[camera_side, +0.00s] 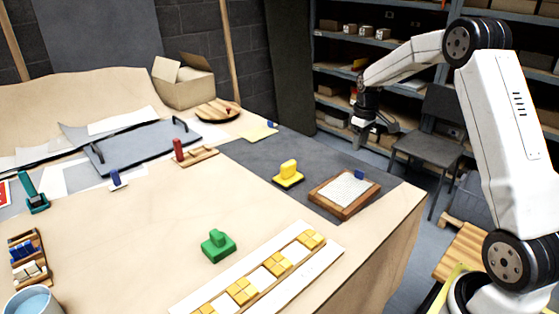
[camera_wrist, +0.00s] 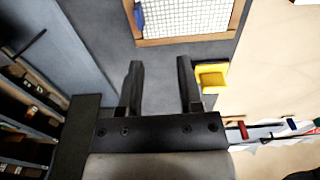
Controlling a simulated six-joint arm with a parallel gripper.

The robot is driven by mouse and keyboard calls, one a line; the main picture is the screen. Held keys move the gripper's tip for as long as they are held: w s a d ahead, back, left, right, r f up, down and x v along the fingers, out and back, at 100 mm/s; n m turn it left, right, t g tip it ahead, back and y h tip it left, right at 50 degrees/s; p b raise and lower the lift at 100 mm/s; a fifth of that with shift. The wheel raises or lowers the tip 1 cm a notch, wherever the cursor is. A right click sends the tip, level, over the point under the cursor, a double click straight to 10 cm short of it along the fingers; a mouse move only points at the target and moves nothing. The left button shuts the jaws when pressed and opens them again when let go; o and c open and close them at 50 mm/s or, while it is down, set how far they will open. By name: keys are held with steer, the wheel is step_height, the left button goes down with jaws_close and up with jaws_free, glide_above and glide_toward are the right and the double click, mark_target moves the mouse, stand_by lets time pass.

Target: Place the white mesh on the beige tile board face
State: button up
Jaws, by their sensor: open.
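The white mesh (camera_side: 345,189) lies flat in a shallow wooden frame (camera_side: 325,204) on the dark grey mat, with a blue tab (camera_side: 359,174) at its far edge. In the wrist view the mesh (camera_wrist: 190,15) shows at the top, partly cut off, with the blue tab (camera_wrist: 139,17) at its left. My gripper (camera_side: 360,136) is open and empty, raised above and beyond the frame. Its two fingers (camera_wrist: 158,68) point toward the frame without touching it. A long pale board (camera_side: 325,257) with yellow-beige tiles (camera_side: 280,264) lies at the table's front; it is outside the wrist view.
A yellow handled block (camera_side: 288,174) stands just left of the frame. A green handled block (camera_side: 218,246) stands near the tile board. A red-knobbed wooden tool (camera_side: 181,153), a grey handled panel (camera_side: 145,148) and a cardboard box (camera_side: 184,84) lie farther back. Bare tabletop separates the blocks.

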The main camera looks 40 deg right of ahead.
steer(key=s+a+t, duration=0.1)
steer(key=s+a, duration=0.1)
steer(key=a, duration=0.6)
steer(key=s+a, duration=0.3)
steer(key=a, duration=0.5)
steer(key=s+a+f+t, duration=0.1)
steer(key=s+a+f, duration=0.2)
steer(key=s+a, duration=0.8)
steer(key=shift+a, duration=0.15)
